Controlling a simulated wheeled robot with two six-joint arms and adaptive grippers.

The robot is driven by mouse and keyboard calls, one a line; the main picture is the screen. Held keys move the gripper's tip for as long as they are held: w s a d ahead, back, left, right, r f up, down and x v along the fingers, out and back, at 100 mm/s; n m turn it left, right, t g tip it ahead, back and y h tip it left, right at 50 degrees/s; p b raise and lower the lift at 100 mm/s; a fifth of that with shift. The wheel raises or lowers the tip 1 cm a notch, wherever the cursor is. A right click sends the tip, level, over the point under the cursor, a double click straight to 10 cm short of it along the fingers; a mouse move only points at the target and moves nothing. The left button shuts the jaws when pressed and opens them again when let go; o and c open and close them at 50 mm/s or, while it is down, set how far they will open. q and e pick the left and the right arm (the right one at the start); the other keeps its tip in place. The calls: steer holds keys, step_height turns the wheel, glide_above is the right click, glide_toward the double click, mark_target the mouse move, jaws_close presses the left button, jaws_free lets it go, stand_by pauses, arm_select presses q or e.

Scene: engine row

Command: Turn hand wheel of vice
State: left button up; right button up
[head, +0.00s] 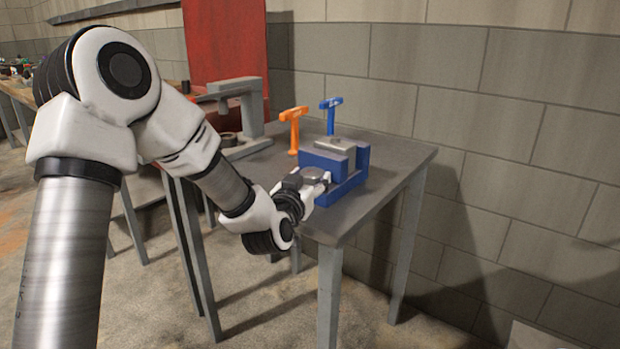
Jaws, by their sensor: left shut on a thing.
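A blue vice (345,172) with a grey jaw block on top stands on the grey table. My left gripper (317,181) is at the front left side of the vice, at the place of its hand wheel (313,174). It is shut on a round grey part there, which looks like the hand wheel. The gripper's fingers and the arm's wrist hide much of that part. My right gripper is not in view.
The grey table (400,158) stands against a block wall. Behind the vice stand an orange T-shaped tool (293,124) and a blue T-shaped tool (331,112). A grey frame-like device (247,105) stands at the back left, near a red panel (226,40).

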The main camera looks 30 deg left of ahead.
mark_target(305, 173)
arm_select(q)
steer(key=m+h+p, duration=0.1)
steer(key=h, duration=0.1)
steer(key=a+m+h+p, duration=0.1)
steer(key=m+h, duration=0.1)
steer(key=shift+r+t+h, duration=0.2)
steer(key=shift+t+h, duration=0.1)
steer(key=shift+h, duration=0.1)
steer(key=shift+w+a+f+m+g+h+p, duration=0.1)
steer(key=shift+m+g+h+p, duration=0.25)
steer(key=shift+m+h, duration=0.9)
steer(key=shift+a+f+m+g+h+p, duration=0.1)
steer(key=shift+m+g+h+p, duration=0.35)
steer(key=shift+h, duration=1.3)
steer(key=shift+m, duration=0.4)
steer(key=o, duration=1.1)
steer(key=shift+o, duration=0.2)
steer(key=shift+r, duration=0.1)
step_height(305, 173, up, 10)
steer(key=shift+f, duration=0.1)
